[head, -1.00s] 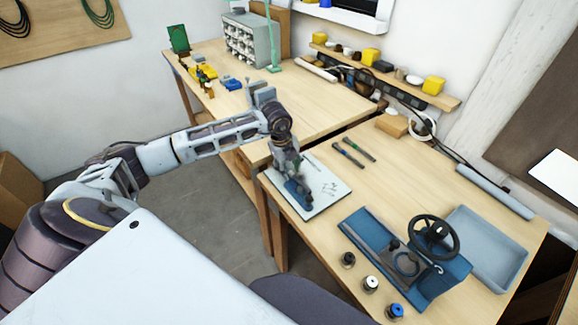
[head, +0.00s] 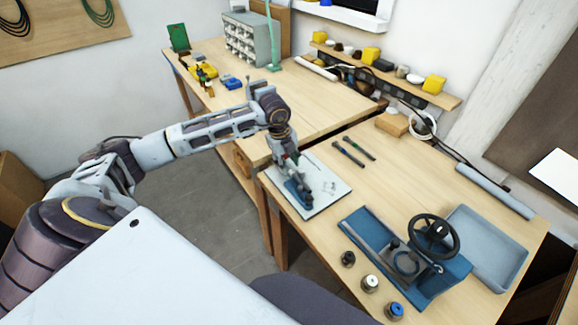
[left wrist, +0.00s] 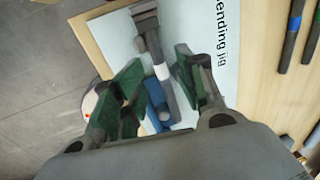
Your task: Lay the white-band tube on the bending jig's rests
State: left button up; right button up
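The white-band tube (left wrist: 153,48) is a dark grey tube with a white ring. In the left wrist view it lies lengthwise between my fingers, over the bending jig's pale board (left wrist: 102,40). A blue jig part (left wrist: 156,106) shows at its near end. My left gripper (left wrist: 160,62) is open, its green-padded fingers on either side of the tube with a gap to it. In the head view my left gripper (head: 293,165) is just above the blue jig (head: 300,195). I cannot tell whether the tube touches both rests. My right gripper is not in view.
The bench middle (head: 400,185) is clear.

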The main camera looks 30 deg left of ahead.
pick_arm(q)
notch_tip(320, 180, up, 9)
jog(key=s, duration=0.1)
jog(key=shift+s+a, duration=0.25)
jog(key=shift+a, duration=0.1)
dwell(0.3)
notch_tip(320, 180, up, 9)
jog(key=s+p, duration=0.1)
jog(key=p, duration=0.4)
jog(key=shift+a, duration=0.2)
dwell(0.6)
jog(key=shift+s+f, duration=0.1)
dwell(0.5)
